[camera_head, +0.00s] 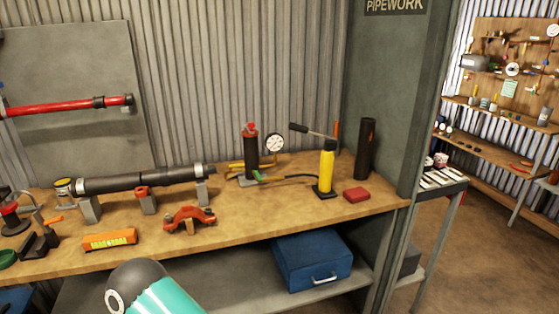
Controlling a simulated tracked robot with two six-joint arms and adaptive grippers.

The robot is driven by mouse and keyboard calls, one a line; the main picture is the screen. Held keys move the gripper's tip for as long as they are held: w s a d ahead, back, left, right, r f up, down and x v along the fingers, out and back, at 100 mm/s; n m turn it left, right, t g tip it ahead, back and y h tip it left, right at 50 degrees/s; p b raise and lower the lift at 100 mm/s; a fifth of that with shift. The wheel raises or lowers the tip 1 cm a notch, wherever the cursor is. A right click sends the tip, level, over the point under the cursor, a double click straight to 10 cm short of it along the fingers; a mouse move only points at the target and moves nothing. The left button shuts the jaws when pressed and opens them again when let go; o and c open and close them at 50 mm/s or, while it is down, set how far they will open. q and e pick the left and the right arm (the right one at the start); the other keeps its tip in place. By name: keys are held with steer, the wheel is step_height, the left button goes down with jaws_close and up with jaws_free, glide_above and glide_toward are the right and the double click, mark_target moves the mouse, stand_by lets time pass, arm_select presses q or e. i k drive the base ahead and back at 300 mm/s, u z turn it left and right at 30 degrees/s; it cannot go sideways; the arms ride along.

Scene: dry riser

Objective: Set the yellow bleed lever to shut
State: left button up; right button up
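A small yellow part (236,166), which may be the yellow bleed lever, shows beside the lower part of a black cylinder with a red top (251,153) on the workbench. Yellow also shows on the cylinder's right side. It is too small to tell whether the lever is at open or shut. A round white gauge (274,143) stands to the right of the cylinder, and a green part (259,175) is at its base. A dark and teal arm link of mine shows at the bottom edge. Neither of my grippers is in view.
A yellow hand pump (326,168) with a dark handle, a red block (356,195) and a dark tube (366,149) stand to the right. A black pipe (140,180) on supports, a red clamp (190,218) and an orange level (109,240) lie left. Bare benchtop (262,214) is in front.

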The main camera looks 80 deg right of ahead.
mark_target(232, 167)
steer(key=u, duration=1)
steer(key=i, duration=0.1)
steer(key=z, duration=2.5)
steer(key=i, duration=0.6)
steer(key=z, duration=5.75)
steer(key=i, duration=0.6)
steer(key=u, duration=5.75)
